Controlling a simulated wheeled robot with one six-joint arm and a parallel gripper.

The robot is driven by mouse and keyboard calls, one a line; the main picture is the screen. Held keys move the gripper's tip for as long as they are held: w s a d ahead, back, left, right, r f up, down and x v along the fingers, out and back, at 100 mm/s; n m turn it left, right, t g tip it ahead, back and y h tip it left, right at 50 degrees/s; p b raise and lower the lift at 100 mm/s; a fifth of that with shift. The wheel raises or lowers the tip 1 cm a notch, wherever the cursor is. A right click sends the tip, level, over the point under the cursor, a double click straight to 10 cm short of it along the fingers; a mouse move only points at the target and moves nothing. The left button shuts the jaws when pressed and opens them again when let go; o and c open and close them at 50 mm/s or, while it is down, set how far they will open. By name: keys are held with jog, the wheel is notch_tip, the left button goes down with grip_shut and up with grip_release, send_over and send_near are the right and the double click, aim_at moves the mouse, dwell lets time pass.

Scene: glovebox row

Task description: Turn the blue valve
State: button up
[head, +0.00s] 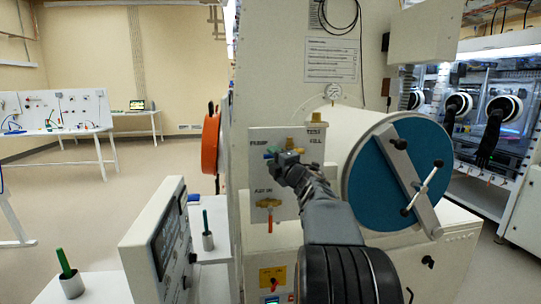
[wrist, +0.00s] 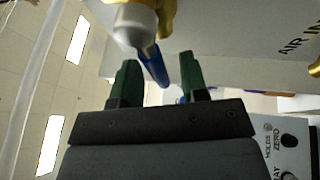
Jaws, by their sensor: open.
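The blue valve (wrist: 153,64) shows in the wrist view as a blue lever hanging from a pale round hub on a brass body (wrist: 167,14). My gripper (wrist: 158,80) is open, with one green finger on each side of the lever. The lever's end lies between the fingers; whether either finger touches it I cannot tell. In the head view my gripper (head: 280,157) is at the upper part of the white valve panel (head: 258,176), and it hides most of the blue valve.
A red-handled valve (head: 270,222) sits lower on the panel, and a brass fitting (head: 316,117) is at its top right. A large cylinder with a blue door (head: 375,180) and clamp bar stands close at right. A white control box (head: 160,240) is at left.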

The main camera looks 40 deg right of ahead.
jog(key=shift+w+r, duration=0.1)
jog(key=shift+w, duration=0.45)
grip_shut()
